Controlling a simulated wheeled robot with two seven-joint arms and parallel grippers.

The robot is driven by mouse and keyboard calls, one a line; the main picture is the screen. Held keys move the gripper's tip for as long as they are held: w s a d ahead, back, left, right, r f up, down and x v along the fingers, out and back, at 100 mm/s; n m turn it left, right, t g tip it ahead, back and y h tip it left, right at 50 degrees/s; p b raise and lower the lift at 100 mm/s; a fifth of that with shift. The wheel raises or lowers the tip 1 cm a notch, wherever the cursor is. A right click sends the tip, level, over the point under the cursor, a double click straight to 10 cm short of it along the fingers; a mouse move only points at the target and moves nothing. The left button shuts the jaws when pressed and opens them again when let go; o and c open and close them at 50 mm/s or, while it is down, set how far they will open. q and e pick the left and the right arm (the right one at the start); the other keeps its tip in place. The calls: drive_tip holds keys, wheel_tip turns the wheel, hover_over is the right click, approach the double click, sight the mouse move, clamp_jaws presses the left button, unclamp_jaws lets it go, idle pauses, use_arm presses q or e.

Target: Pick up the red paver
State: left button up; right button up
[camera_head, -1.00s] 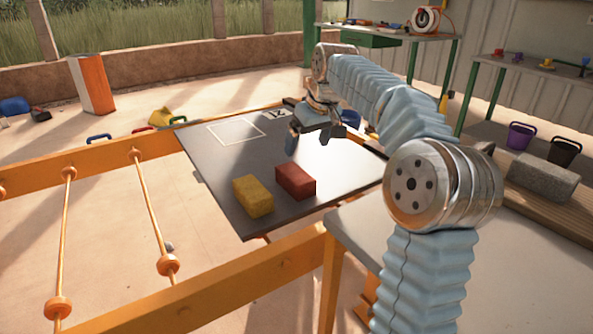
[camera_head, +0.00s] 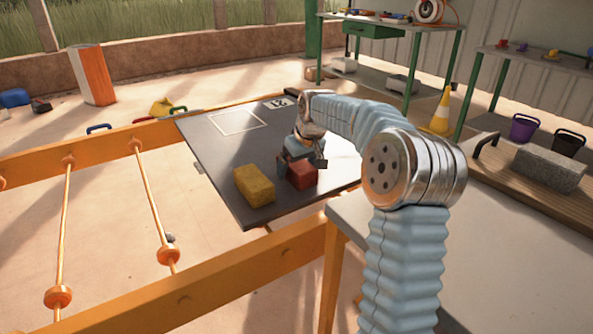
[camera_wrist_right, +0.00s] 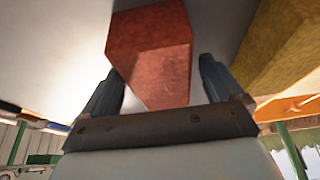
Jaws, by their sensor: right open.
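The red paver (camera_head: 302,174) lies on the dark grey board, just right of the yellow paver (camera_head: 254,185). My right gripper (camera_head: 298,165) is over the red paver and hides part of it in the head view. In the right wrist view, the red paver (camera_wrist_right: 155,50) is ahead of and partly between the two open fingers (camera_wrist_right: 165,88). No clear contact shows. The yellow paver (camera_wrist_right: 285,45) is close beside the right-hand finger there. My left gripper is in neither view.
The board (camera_head: 210,150) has a white outlined square (camera_head: 238,122) and a number mark at its far end. An orange frame with rods (camera_head: 215,285) stands at the front left.

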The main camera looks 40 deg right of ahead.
clamp_jaws()
idle(0.6)
drive_tip(key=shift+w+r, duration=0.1)
